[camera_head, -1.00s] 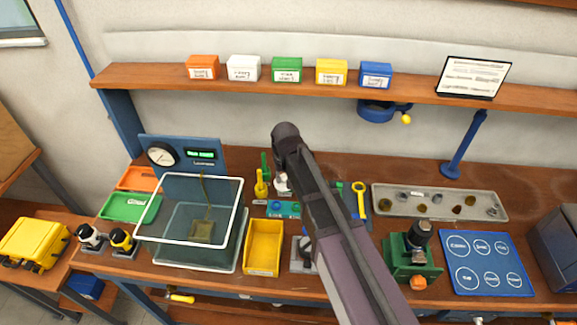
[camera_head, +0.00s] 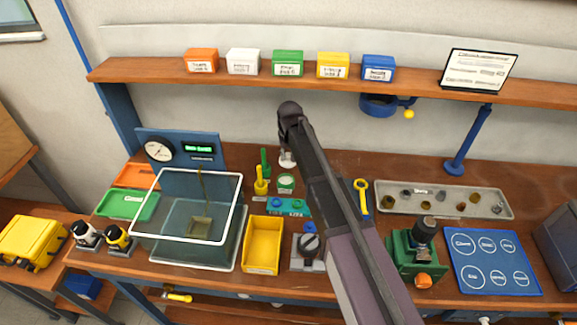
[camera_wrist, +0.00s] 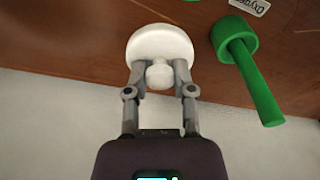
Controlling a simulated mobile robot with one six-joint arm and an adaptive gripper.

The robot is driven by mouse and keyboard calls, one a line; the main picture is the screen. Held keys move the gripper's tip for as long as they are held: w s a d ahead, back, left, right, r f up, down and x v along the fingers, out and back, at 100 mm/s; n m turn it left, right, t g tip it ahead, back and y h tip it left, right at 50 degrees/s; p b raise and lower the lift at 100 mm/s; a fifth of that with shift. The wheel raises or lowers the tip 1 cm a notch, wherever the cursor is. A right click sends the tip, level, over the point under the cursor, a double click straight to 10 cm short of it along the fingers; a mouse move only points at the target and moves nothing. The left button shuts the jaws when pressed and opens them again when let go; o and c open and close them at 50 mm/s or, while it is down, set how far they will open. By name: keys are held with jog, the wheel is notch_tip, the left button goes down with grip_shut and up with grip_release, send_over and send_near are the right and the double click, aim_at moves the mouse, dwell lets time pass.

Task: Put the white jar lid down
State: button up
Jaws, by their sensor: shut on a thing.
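My gripper (camera_wrist: 160,77) is shut on the knob of the white jar lid (camera_wrist: 160,38) in the wrist view. The lid is a round white disc with a ball-shaped knob, held over or near the brown bench top; any gap beneath it is unclear. In the head view the lid (camera_head: 287,160) shows as a small white shape below the dark wrist, at the back of the bench.
A green-handled tool (camera_wrist: 244,62) stands close beside the lid. A yellow one (camera_head: 261,181) is nearby. The glass tank (camera_head: 190,240) and yellow bin (camera_head: 262,245) are in front. A grey parts tray (camera_head: 400,208) lies right. Bare bench shows behind the lid.

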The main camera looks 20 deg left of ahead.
aim_at(288, 159)
dwell(0.4)
notch_tip(288, 159, down, 4)
jog(key=b, duration=0.3)
jog(key=shift+r, duration=0.25)
jog(key=shift+w+f+b, duration=0.2)
jog(key=shift+f+b, duration=0.05)
jog(key=shift+b, duration=0.2)
jog(key=shift+f, duration=0.15)
jog(key=o, duration=0.9)
jog(key=r+p, duration=0.7)
jog(key=shift+s+d+r, duration=0.2)
jog(key=shift+s+r, duration=0.2)
dwell(0.5)
